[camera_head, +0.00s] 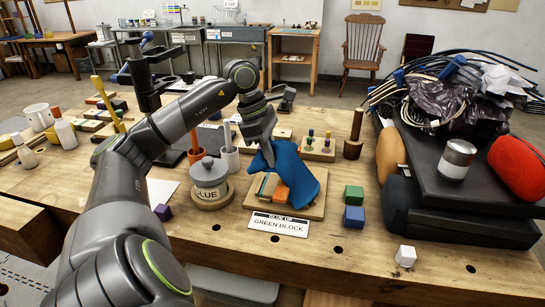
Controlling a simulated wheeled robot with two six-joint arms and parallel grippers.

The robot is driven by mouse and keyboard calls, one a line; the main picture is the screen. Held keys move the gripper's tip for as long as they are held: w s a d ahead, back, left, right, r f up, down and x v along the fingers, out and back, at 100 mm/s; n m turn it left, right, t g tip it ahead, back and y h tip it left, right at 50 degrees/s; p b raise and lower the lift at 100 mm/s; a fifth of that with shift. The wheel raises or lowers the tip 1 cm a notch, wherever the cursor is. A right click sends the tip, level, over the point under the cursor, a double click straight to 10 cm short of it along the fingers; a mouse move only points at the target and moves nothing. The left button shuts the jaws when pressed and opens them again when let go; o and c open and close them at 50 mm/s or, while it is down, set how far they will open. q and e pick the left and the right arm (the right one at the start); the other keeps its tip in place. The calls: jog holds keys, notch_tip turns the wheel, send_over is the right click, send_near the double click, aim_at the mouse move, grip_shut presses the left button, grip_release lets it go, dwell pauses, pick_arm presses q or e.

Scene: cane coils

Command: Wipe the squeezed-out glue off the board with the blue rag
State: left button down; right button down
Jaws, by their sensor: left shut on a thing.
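My left gripper (267,150) reaches in from the left and is shut on the blue rag (294,176). The rag hangs draped over the far and right part of the wooden board (310,207). An orange block (281,193) sits on the board beside the rag's lower edge, with thin tan and greenish pieces (266,187) at its left. The rag hides part of the board and of these pieces. I cannot make out any squeezed-out glue at this size. My right gripper is not in view.
Green (353,195) and blue (353,218) blocks stand at the right. A black case (480,200) fills the right side.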

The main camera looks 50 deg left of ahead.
pick_arm(q)
notch_tip(320, 180, up, 4)
jog(key=shift+p, duration=1)
jog(key=shift+a, duration=0.1)
